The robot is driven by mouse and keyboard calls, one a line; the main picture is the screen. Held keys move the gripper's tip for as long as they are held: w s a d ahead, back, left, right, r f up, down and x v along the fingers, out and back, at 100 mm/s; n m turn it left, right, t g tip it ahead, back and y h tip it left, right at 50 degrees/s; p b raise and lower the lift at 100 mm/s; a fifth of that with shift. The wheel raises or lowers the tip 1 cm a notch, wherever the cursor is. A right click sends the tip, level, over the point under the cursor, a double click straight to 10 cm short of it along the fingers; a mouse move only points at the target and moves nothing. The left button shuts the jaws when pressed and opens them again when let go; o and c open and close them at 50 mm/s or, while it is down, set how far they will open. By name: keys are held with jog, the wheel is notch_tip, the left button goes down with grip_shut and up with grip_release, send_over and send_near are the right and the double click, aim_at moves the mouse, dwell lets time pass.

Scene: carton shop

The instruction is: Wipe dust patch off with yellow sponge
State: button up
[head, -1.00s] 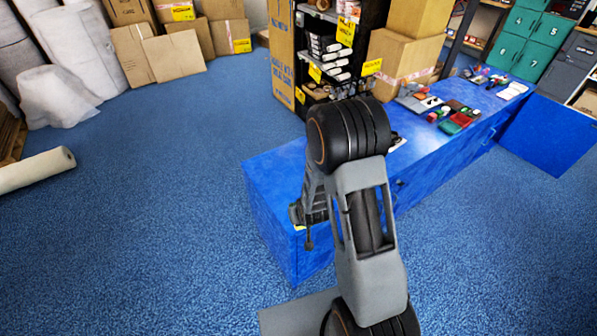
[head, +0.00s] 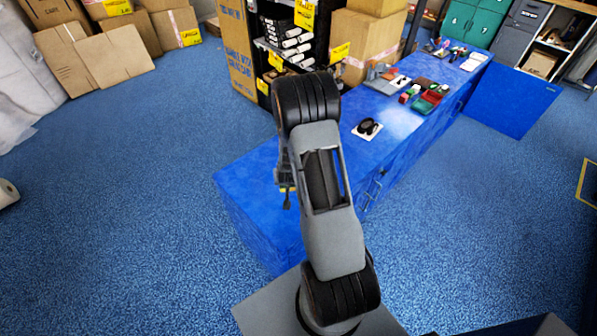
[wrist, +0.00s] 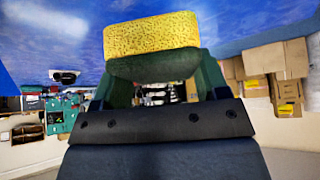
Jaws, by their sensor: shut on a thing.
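My gripper (wrist: 152,82) is shut on the yellow sponge (wrist: 150,35), which has a dark green underside and sits across the fingertips in the wrist view. In the head view my gripper (head: 287,182) hangs over the left end of the blue counter (head: 240,190), largely hidden by my arm. I cannot tell whether the sponge touches the counter. A pale, whitish area (head: 398,122) shows on the counter top to the right of my arm; I cannot tell whether it is dust or glare.
Black headphones (head: 368,127) on a white card lie on the counter. A red and green tray (head: 427,101) and several small items lie farther along. A black shelf and cartons (head: 358,40) stand behind.

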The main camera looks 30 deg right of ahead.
jog(key=shift+m+h, duration=0.4)
jog(key=shift+m, duration=0.5)
jog(key=d+f+b, duration=0.1)
jog(key=f+b, duration=0.1)
jog(key=d+f+b, duration=0.2)
jog(key=f, duration=0.1)
jog(key=d+f+b, duration=0.2)
jog(key=f, duration=0.1)
jog(key=shift+s+f+g, duration=0.1)
jog(key=shift+f+g, duration=0.2)
jog(key=shift+f, duration=0.25)
jog(key=shift+w+d+r+b, duration=0.1)
jog(key=shift+w+d+b, duration=0.05)
jog(key=shift+d, duration=0.5)
jog(key=shift+w+d+r+b, duration=0.1)
jog(key=shift+d+b, duration=0.05)
jog(key=shift+d, duration=0.45)
jog(key=shift+c, duration=0.3)
jog(key=shift+d+r, duration=0.1)
jog(key=shift+d, duration=0.25)
jog(key=shift+w+d+f, duration=0.1)
jog(key=shift+d+f, duration=0.1)
jog(key=shift+d, duration=0.2)
jog(key=shift+r+p, duration=0.3)
jog(key=shift+r, duration=0.1)
jog(key=a, duration=0.4)
jog(key=shift+s+f, duration=0.25)
jog(key=shift+s, duration=0.05)
notch_tip(320, 180, up, 8)
jog(key=p, duration=0.6)
